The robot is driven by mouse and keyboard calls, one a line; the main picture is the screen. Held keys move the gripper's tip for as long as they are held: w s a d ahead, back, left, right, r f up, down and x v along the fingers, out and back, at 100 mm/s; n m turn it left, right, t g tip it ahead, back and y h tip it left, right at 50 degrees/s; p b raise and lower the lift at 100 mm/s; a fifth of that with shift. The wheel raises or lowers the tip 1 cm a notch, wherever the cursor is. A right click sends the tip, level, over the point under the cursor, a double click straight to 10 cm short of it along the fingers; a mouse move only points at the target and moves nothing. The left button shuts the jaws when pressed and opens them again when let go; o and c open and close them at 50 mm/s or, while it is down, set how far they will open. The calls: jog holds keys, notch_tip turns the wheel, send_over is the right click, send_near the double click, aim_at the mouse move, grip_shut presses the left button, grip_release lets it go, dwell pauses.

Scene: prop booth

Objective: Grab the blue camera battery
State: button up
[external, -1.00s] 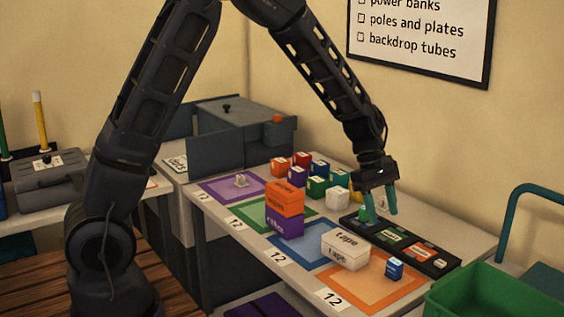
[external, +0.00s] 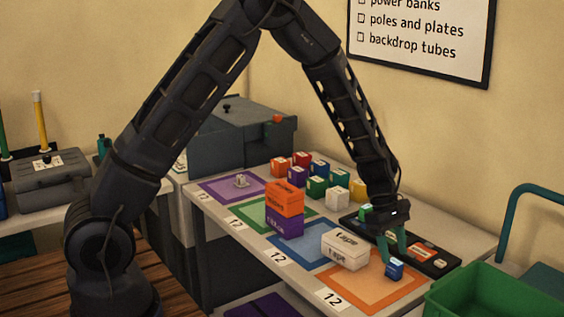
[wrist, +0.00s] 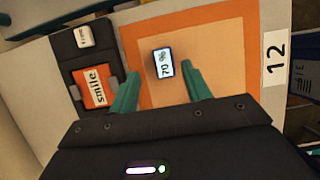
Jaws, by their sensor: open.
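The blue camera battery (external: 394,270) is a small blue block with a white label. It stands on the orange mat (external: 360,299), near the edge by the black tray. In the wrist view the battery (wrist: 163,62) lies just beyond my fingertips, roughly between their lines. My gripper (external: 395,255) is open with green fingers, above and close to the battery. In the wrist view my gripper (wrist: 158,82) holds nothing between its fingers. I cannot tell exactly how high the fingertips are.
White tape boxes (external: 345,250) stand close to the left of the battery. The black tray (external: 440,262) with an orange card (wrist: 96,90) and a white block (wrist: 83,37) lies on the other side. A green crate (external: 490,295) is at the right. Orange and purple boxes (external: 284,200) are stacked further back.

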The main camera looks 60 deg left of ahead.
aim_at(394, 261)
jog(key=x, duration=0.4)
jog(key=shift+s+d+f, duration=0.2)
jog(key=shift+s+f, duration=0.1)
grip_shut()
jog(key=shift+r, duration=0.1)
